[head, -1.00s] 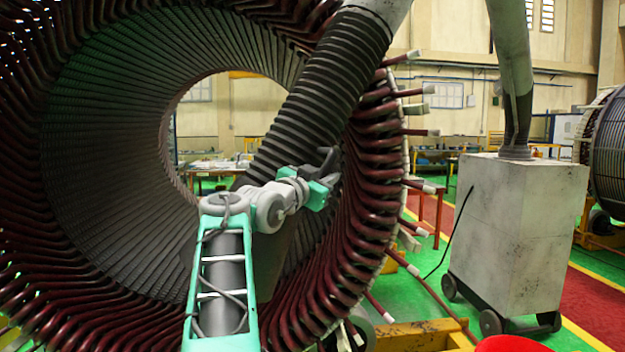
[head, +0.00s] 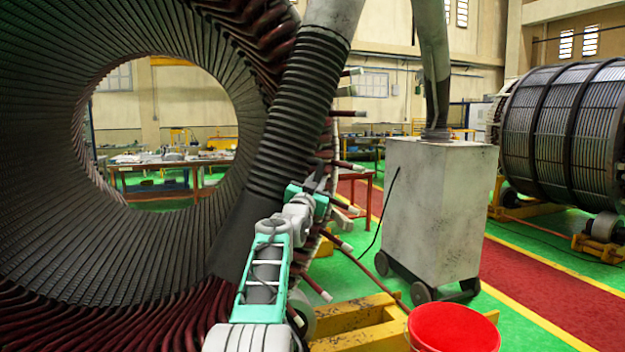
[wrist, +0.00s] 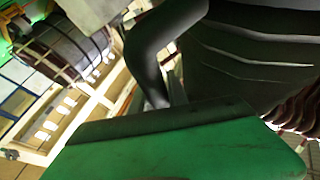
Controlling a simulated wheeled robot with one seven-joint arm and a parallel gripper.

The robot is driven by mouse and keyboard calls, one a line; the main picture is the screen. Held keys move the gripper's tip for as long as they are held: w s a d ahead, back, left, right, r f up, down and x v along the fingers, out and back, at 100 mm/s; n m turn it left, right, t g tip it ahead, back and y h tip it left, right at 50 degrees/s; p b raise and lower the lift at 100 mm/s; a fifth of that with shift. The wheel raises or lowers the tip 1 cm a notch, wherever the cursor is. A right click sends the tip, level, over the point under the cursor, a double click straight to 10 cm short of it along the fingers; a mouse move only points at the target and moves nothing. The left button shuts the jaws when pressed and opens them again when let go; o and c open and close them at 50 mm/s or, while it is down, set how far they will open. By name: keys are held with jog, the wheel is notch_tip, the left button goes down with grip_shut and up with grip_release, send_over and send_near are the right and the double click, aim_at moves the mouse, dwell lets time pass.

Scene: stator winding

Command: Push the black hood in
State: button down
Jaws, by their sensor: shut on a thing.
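The black hood (head: 238,232) is the dark flared end of a ribbed black hose (head: 303,108). It hangs tilted, its lower end in front of the stator's bore (head: 60,150), close to the lower windings. I cannot tell its depth relative to the bore. My gripper (head: 318,188) is at the hose's right side, above the hood. In the wrist view a green finger pad (wrist: 180,150) fills the bottom, and a black curved handle (wrist: 148,62) runs down behind it beside the ribbed dark surface (wrist: 250,60). My gripper is shut on this handle; the contact itself is partly hidden.
A grey wheeled cabinet (head: 437,205) with a pipe on top stands to the right. A red bucket (head: 453,328) and a yellow frame (head: 350,318) are at the front. Copper-coloured bar ends (head: 345,165) stick out from the stator's right rim.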

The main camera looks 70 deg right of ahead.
jog(key=shift+a+r, duration=0.1)
jog(key=shift+r, duration=0.4)
jog(key=c, duration=1.5)
grip_release()
jog(key=shift+a+f, duration=0.1)
jog(key=shift+f, duration=0.05)
jog(key=shift+o, duration=1)
jog(key=shift+f, duration=0.25)
jog(key=b+v, duration=0.4)
jog(key=v, duration=0.3)
jog(key=shift+a, duration=0.25)
jog(key=shift+f, duration=0.15)
